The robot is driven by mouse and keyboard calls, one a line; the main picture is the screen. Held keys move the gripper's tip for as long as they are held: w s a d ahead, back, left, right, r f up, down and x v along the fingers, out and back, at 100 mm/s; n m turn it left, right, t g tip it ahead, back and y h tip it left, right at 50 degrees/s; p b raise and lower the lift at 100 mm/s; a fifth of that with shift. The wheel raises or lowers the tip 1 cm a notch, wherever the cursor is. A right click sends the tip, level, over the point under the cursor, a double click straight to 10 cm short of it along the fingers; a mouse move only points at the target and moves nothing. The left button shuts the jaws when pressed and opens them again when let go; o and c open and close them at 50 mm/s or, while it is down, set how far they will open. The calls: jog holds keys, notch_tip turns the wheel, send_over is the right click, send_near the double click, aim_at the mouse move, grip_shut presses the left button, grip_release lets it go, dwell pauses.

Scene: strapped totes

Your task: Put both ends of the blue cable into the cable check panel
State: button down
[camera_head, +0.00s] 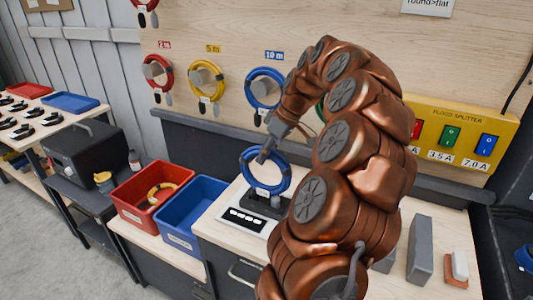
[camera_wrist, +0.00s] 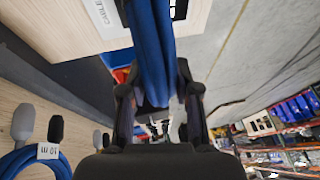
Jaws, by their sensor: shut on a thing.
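My gripper (camera_head: 267,152) is shut on the upper part of a coiled blue cable (camera_head: 265,182). The coil hangs upright from the fingers, with a white tag low on it. In the wrist view the blue cable (camera_wrist: 152,50) runs between the two fingers (camera_wrist: 157,105). I cannot tell whether the cable's ends touch the panel; my arm hides the right side.
A red bin (camera_head: 135,205) with a yellow coil and a blue bin (camera_head: 180,222) stand left of the panel. Red, yellow and blue coils hang on the wall, including a 10 m blue one (camera_head: 262,73). A yellow flood splitter box (camera_head: 462,118) is right.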

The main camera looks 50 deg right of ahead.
jog(key=c, duration=0.7)
grip_release()
jog(key=shift+f, duration=0.1)
jog(key=shift+c, duration=0.2)
jog(key=v, duration=1.2)
